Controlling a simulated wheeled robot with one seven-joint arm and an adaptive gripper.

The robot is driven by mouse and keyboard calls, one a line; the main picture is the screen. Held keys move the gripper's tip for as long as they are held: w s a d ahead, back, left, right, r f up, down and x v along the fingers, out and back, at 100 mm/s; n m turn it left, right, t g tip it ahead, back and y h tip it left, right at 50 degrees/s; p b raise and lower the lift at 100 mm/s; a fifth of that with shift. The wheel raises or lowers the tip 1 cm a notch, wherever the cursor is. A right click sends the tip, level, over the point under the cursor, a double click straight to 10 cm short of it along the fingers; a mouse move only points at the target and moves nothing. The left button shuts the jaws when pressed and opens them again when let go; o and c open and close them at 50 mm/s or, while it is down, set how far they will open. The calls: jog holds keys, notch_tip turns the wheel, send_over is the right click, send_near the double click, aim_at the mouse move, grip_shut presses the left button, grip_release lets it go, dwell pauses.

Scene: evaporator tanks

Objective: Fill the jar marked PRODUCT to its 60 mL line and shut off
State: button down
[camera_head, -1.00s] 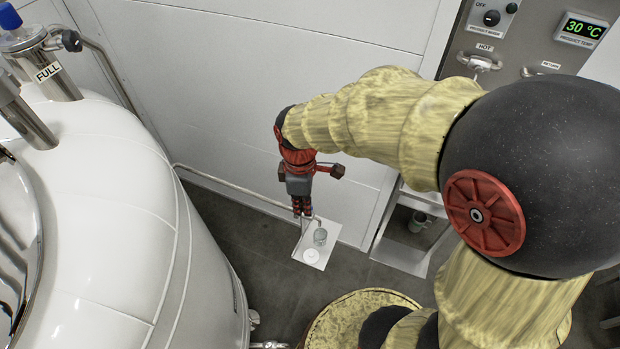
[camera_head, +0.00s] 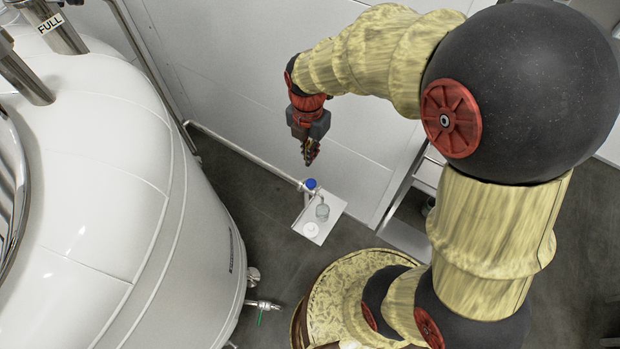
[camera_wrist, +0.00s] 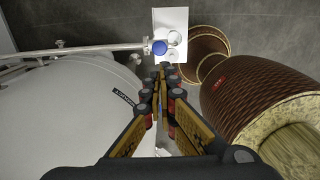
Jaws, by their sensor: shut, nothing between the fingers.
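A small clear jar (camera_head: 322,212) stands upright on a white tray (camera_head: 328,226) near the wall. Its marking and fill level are too small to read. A flat white round piece, perhaps a lid, (camera_head: 311,230) lies beside it. A blue knob (camera_head: 310,184) tops the pipe end by the jar; it also shows in the wrist view (camera_wrist: 160,47). My gripper (camera_head: 310,160) is shut and empty, above and apart from the knob. In the wrist view, the fingers (camera_wrist: 160,78) point toward the knob and tray.
A thin pipe (camera_head: 240,151) runs along the wall to the knob. The large white tank (camera_head: 120,190) fills the left, with a green-handled outlet (camera_head: 262,312) low on its side. A tag reads FULL (camera_head: 50,23). A metal stand (camera_head: 408,238) is right of the tray.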

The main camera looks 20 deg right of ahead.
aim_at(310, 185)
notch_tip(310, 185, down, 14)
jog(key=shift+b, duration=0.3)
dwell(0.5)
